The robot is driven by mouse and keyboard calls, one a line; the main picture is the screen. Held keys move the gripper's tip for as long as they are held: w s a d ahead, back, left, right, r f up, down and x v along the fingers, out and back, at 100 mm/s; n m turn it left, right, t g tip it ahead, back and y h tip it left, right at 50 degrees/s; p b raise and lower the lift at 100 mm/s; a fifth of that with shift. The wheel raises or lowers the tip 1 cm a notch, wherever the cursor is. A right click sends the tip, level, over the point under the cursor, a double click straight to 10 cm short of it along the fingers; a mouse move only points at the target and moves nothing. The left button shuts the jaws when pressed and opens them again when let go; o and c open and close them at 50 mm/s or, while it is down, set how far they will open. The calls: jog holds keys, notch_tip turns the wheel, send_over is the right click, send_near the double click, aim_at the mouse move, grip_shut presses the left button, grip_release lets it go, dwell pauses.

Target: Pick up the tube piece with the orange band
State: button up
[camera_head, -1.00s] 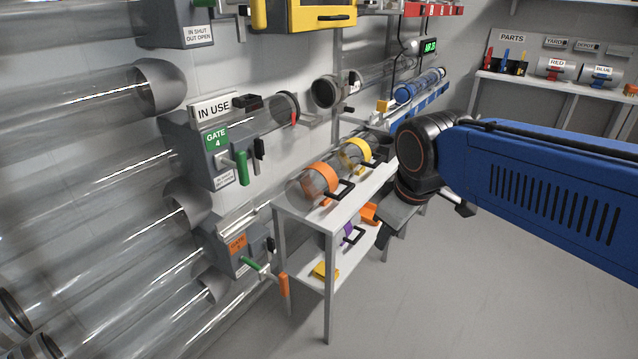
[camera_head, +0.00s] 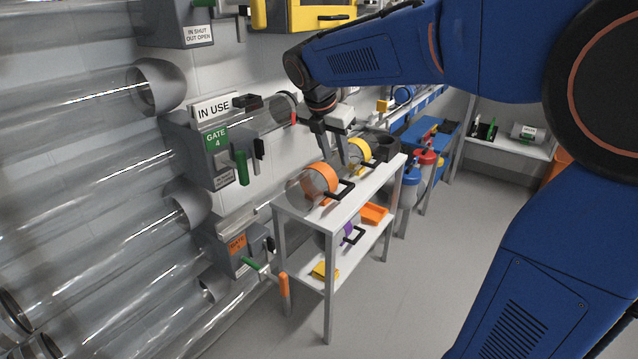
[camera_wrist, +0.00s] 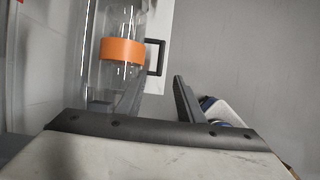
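The tube piece with the orange band (camera_head: 318,182) is clear, with a black side handle, and lies on the top shelf of a white stand. In the wrist view its orange band (camera_wrist: 122,51) shows at upper left, with the black handle (camera_wrist: 156,57) on its right. My gripper (camera_head: 334,160) is above the stand, over and behind the orange-banded piece and near the yellow-banded one. In the wrist view my gripper (camera_wrist: 158,85) has its two fingers apart with nothing between them. The left finger overlaps the lower end of the tube piece in that view; I cannot tell whether they touch.
A yellow-banded tube piece (camera_head: 360,151) lies behind on the same white stand (camera_head: 310,218). A purple-banded piece (camera_head: 347,231) and an orange tray (camera_head: 374,214) are on the lower shelf. The gate 4 unit (camera_head: 212,150) is on the left. Floor is clear at right.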

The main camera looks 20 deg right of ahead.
aim_at(345, 190)
jog(key=x, duration=1.2)
jog(key=shift+w, duration=0.1)
jog(key=shift+s+x, duration=0.2)
jog(key=shift+x, duration=2.45)
jog(key=shift+d, duration=0.15)
grip_shut()
